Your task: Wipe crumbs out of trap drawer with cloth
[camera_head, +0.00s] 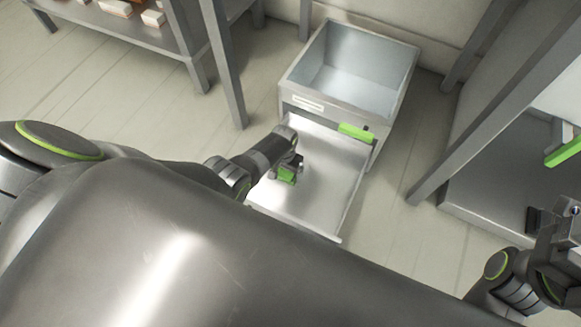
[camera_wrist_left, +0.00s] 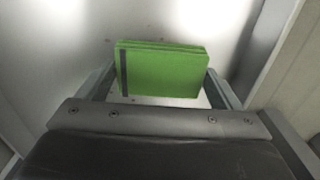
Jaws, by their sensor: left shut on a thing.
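The trap drawer (camera_head: 322,200) is a shallow metal tray pulled out from the front of a grey metal box. My left gripper (camera_head: 290,168) reaches down into it and is shut on a folded green cloth (camera_head: 286,177). In the left wrist view the cloth (camera_wrist_left: 165,72) sits between the two fingers, with a dark stripe near its left end. The drawer floor (camera_wrist_left: 120,20) shows a few faint dark specks near the cloth; they are too small to identify surely. I cannot tell whether the cloth touches the floor. My right gripper (camera_head: 566,212) is at the lower right edge, its jaws unclear.
The open-topped box (camera_head: 400,70) stands behind the drawer, with a green bar (camera_head: 355,132) at its front. A shelf (camera_head: 130,28) with small blocks is at upper left. Grey legs and a low platform (camera_head: 480,190) stand at right. Floor lies clear between.

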